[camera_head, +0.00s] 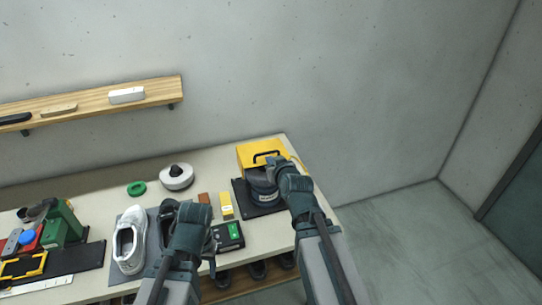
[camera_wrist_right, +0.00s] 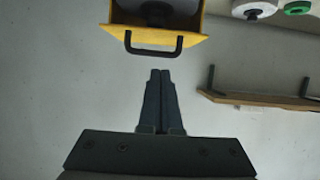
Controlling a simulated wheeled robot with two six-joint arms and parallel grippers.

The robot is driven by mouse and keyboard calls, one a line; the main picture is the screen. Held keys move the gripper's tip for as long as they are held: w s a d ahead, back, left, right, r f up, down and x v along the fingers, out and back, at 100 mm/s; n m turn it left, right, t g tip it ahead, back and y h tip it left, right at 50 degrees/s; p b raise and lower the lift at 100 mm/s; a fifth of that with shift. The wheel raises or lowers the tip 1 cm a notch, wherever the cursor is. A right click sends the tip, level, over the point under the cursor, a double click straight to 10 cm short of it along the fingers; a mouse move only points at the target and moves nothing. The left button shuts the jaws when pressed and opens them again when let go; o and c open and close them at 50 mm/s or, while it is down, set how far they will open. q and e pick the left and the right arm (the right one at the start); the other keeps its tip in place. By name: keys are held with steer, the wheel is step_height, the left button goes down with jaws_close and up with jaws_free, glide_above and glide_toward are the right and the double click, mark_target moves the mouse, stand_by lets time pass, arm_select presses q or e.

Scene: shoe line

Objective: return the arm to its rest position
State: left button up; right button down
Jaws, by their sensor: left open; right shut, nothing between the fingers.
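My right gripper (camera_head: 274,164) is over the right end of the table, in front of a yellow box (camera_head: 252,148) with a black handle. In the right wrist view its two dark fingers (camera_wrist_right: 160,76) are shut together with nothing between them. They point toward the black handle (camera_wrist_right: 152,50) of the yellow box, with a gap visible between tips and handle in that picture. My left gripper (camera_head: 187,210) is over the table's middle, just right of a white shoe (camera_head: 130,241). It is open; its fingertips are partly hidden by the wrist.
A dark round device (camera_head: 262,190) on a black base stands close below my right gripper. A yellow block (camera_head: 226,204) and a black device with a green screen (camera_head: 229,235) lie between the arms. A wooden wall shelf (camera_head: 70,106) is at back left. Open floor lies right.

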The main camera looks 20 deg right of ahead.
steer(key=s+a+f+n+g+y+b, duration=0.25)
steer(key=s+a+f+g, duration=0.45)
steer(key=s+a+f, duration=0.35)
steer(key=s+a+f+g+h, duration=0.1)
steer(key=s+f+g+h, duration=0.1)
steer(key=s, duration=0.4)
steer(key=s+a+f+g+h+b, duration=0.1)
steer(key=s+a+f+g+h, duration=0.1)
steer(key=s+f+g, duration=0.3)
steer(key=shift+s+a+n, duration=0.3)
steer(key=shift+s+n, duration=0.15)
steer(key=shift+s, duration=0.55)
